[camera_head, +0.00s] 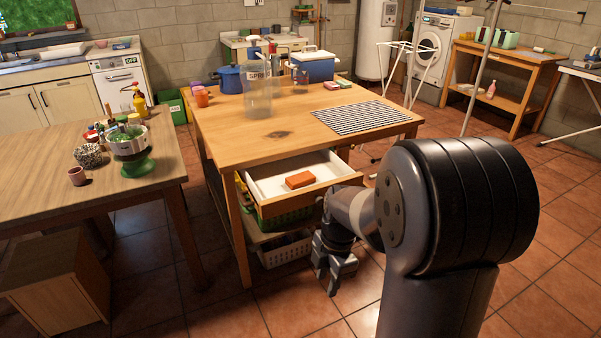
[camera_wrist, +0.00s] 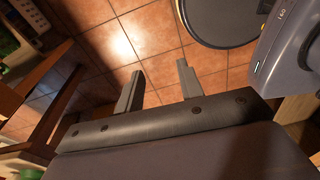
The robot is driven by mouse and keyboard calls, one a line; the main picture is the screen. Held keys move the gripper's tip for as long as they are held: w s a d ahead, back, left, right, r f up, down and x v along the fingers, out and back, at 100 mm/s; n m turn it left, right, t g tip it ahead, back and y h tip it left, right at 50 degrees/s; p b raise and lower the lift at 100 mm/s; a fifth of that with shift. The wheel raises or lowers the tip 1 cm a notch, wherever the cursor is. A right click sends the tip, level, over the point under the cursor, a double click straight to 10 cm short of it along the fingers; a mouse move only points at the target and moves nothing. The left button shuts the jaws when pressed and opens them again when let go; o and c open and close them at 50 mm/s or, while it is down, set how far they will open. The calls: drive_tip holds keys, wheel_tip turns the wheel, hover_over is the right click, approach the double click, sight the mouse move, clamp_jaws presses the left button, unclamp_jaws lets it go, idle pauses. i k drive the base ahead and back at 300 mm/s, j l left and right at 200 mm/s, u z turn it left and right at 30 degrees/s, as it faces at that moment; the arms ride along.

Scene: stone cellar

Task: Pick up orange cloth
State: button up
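A folded orange cloth (camera_head: 300,180) lies inside the open white-lined drawer (camera_head: 262,189) of the wooden table, in the head view. My gripper (camera_head: 334,280) is low in front of the drawer, to the right of the cloth and below the drawer's level, apart from both. In the wrist view my gripper (camera_wrist: 158,85) shows two grey fingers spread apart with bare tiled floor between them. It is open and empty. The cloth is not seen in the wrist view.
The wooden table (camera_head: 270,132) carries a striped mat (camera_head: 361,117), a clear tall container, a blue pot and a blue cooler (camera_head: 313,68). Baskets (camera_head: 284,250) sit under the drawer. Another table (camera_head: 60,190) stands left. Tiled floor is free in front.

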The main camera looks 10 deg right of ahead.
sight(298, 180)
drive_tip(key=i+z, duration=0.15)
drive_tip(key=i, duration=1.55)
